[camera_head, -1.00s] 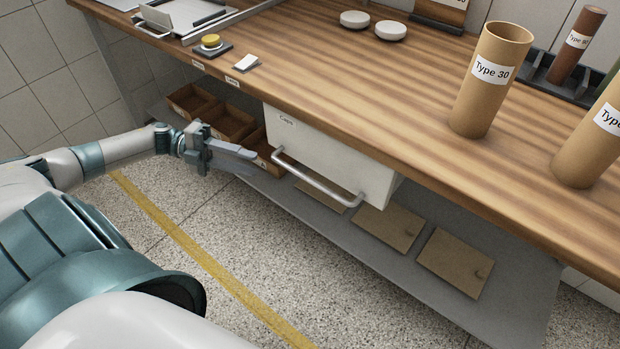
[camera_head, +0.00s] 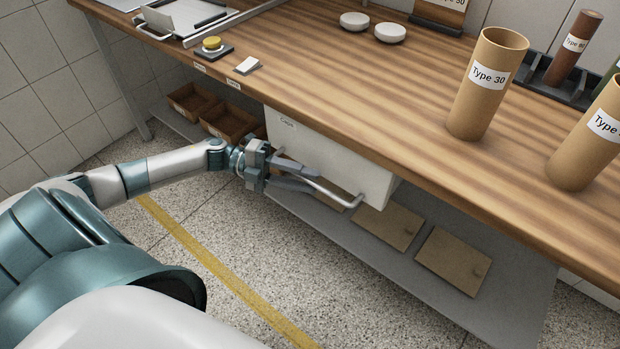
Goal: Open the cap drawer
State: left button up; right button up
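The cap drawer (camera_head: 335,152) is a white box labelled "Caps" under the front edge of the wooden table. Its metal bar handle (camera_head: 340,197) runs along the lower front. My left gripper (camera_head: 314,180) is at the left part of this handle. Its two fingers are apart, one above the other, and the bar appears to pass between them. The fingers hide the handle's left part, so I cannot tell whether they touch it. My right gripper is not in view.
Brown open bins (camera_head: 228,122) stand left of the drawer. A grey shelf (camera_head: 345,235) with flat brown panels (camera_head: 453,262) lies below. The wooden table (camera_head: 375,75) carries a "Type 30" tube (camera_head: 485,95), white round caps (camera_head: 390,33) and a yellow button (camera_head: 211,43).

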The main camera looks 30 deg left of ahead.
pick_arm(q)
jog(key=shift+w+d, duration=0.2)
jog(key=shift+d, duration=0.45)
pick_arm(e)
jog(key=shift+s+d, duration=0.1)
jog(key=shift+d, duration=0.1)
pick_arm(q)
grip_shut()
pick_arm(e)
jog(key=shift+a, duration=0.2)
pick_arm(q)
jog(key=shift+s+f, duration=0.1)
jog(key=shift+s, duration=0.1)
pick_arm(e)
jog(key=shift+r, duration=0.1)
